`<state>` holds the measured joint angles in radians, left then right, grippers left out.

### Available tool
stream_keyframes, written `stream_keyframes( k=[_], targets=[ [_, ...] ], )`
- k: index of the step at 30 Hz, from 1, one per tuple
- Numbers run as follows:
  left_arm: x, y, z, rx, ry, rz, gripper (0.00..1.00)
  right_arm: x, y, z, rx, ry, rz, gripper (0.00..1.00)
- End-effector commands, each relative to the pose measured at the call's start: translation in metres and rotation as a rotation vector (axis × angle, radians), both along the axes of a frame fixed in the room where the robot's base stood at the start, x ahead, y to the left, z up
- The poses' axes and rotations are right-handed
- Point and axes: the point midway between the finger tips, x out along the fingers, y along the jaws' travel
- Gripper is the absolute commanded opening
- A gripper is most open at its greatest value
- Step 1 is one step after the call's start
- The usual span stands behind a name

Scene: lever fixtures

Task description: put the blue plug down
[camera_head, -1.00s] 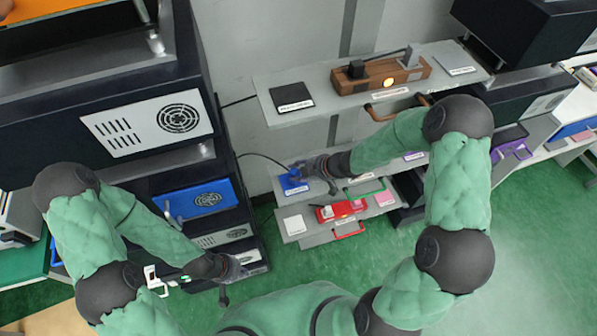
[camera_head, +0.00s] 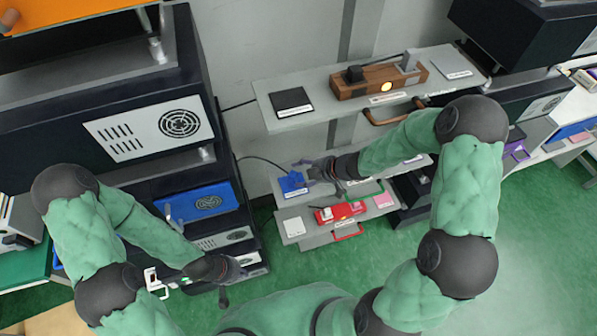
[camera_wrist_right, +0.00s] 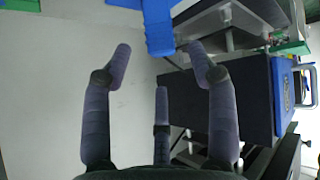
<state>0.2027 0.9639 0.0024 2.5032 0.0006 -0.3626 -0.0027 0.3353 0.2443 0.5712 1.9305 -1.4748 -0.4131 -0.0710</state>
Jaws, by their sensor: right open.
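The blue plug (camera_head: 292,181) is at the left end of the middle shelf, on or against a blue pad; the two blues are hard to tell apart. A black cable runs to it from the left. My right gripper (camera_head: 316,171) is open and just right of the plug. In the right wrist view its fingers (camera_wrist_right: 160,70) are spread, with nothing between them. My left gripper (camera_head: 228,280) hangs low at the left, away from the plug; its jaw opening is unclear.
A wooden strip (camera_head: 350,88) with a lit button and a black pad (camera_head: 291,102) are on the upper shelf. A red strip (camera_head: 340,212) is on the lower shelf. A dark cabinet with a blue panel (camera_head: 200,203) stands left. Green floor is free at right.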

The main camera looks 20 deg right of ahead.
Motion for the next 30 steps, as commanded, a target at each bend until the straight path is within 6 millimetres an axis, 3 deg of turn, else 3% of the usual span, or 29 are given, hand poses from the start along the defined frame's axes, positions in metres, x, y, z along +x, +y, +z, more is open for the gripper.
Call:
stream_keyframes(
  k=[1, 9, 17, 23, 30],
  targets=[
    [0.000, 0.000, 0.008, 0.000, 0.000, 0.000, 0.00, -0.005, -0.007, 0.012, -0.001, -0.001, -0.004, 0.58],
    [0.000, 0.000, 0.028, 0.000, 0.000, 0.000, 0.00, -0.031, -0.034, 0.048, -0.001, -0.001, -0.003, 0.58],
    [0.000, 0.000, 0.035, 0.000, 0.000, 0.000, 0.00, -0.044, -0.045, 0.061, 0.001, 0.003, -0.003, 0.58],
    [0.000, 0.000, 0.035, 0.000, 0.000, 0.000, 0.00, -0.046, -0.026, 0.044, 0.085, 0.093, -0.105, 0.58],
    [0.000, 0.000, 0.035, 0.000, 0.000, 0.000, 0.00, -0.066, 0.017, -0.011, 0.244, 0.379, -0.410, 0.58]
  ],
)
